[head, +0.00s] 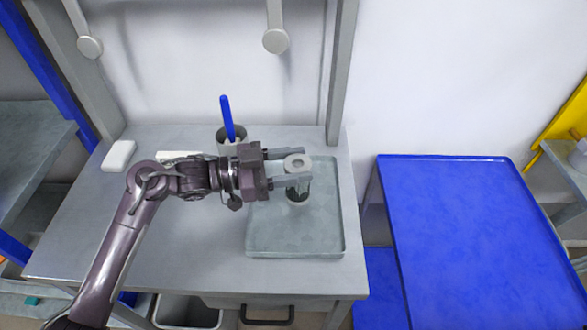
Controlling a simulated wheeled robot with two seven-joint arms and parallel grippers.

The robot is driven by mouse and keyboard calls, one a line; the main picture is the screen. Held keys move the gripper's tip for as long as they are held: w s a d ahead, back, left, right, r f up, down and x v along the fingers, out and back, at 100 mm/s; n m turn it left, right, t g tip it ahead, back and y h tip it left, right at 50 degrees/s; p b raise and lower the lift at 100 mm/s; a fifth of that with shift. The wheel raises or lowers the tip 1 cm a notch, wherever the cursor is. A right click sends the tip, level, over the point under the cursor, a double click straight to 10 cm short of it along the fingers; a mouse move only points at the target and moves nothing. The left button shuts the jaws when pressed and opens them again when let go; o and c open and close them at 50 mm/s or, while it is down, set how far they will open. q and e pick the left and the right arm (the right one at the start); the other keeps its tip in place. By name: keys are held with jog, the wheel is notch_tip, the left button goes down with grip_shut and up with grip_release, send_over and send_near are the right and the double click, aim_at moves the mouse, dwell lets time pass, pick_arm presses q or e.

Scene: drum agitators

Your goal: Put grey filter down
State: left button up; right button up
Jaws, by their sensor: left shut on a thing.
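The grey filter (298,165) is a small upright cylinder with a light ring-shaped top and a darker, see-through-looking body. My left gripper (294,170) comes in from the left and is shut on it, one finger behind and one in front. The filter is over the grey-green tray (315,240) on the grey table, near the tray's upper middle. I cannot tell whether its base touches the tray. My right gripper is not in the head view.
A grey cup (233,142) with a blue-handled tool (227,118) stands behind my left gripper. A white block (119,156) lies at the table's back left. A blue table (470,230) stands to the right. The tray's front half is clear.

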pick_arm(q)
notch_tip(320, 180, down, 2)
jog(key=shift+f, duration=0.1)
jog(key=o, duration=1.2)
jog(key=shift+f, duration=0.1)
jog(key=shift+o, duration=0.2)
